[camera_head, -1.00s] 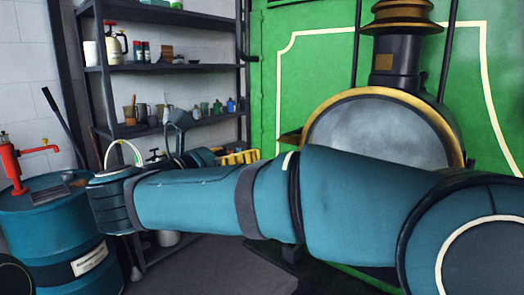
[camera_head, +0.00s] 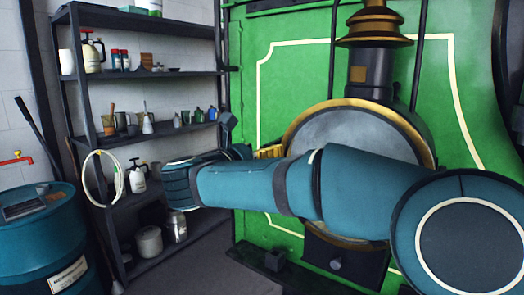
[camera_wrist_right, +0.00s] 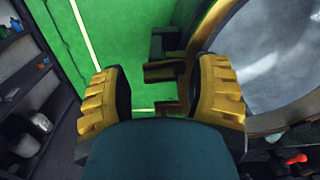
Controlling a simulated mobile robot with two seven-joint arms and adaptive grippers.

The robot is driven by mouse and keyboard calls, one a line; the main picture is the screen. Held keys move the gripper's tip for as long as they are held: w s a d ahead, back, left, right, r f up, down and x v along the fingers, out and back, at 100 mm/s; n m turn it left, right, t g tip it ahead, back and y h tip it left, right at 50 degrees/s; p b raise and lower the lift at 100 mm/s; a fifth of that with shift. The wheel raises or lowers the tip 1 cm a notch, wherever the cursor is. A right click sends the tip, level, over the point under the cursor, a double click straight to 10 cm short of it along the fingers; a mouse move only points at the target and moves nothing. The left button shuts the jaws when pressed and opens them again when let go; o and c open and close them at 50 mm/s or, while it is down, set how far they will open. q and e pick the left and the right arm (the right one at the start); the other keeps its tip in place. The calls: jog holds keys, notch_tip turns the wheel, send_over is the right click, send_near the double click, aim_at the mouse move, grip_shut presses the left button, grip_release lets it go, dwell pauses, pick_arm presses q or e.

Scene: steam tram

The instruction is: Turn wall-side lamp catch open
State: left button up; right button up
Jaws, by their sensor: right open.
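My right arm crosses the head view from the right. Its yellow-fingered gripper (camera_head: 268,152) shows partly behind the forearm, in front of the green tram front. In the right wrist view the gripper (camera_wrist_right: 166,100) is open, its two ridged yellow fingers wide apart. Between and beyond them is a dark bracket-like fitting (camera_wrist_right: 163,72) on the green panel, left of the gold-rimmed round door. It may be the lamp catch; I cannot tell its position or whether a finger touches it. In the head view the arm hides this spot. My left gripper is not in view.
The grey round door (camera_head: 345,130) with its gold rim stands close to the gripper. A dark shelf (camera_head: 150,74) with cans and bottles is at the left, beside a blue drum (camera_head: 40,235). Some grey floor is clear below the arm.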

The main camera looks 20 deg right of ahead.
jog(key=shift+w+d, duration=0.15)
jog(key=c, duration=0.8)
jog(key=shift+r, duration=0.1)
grip_shut()
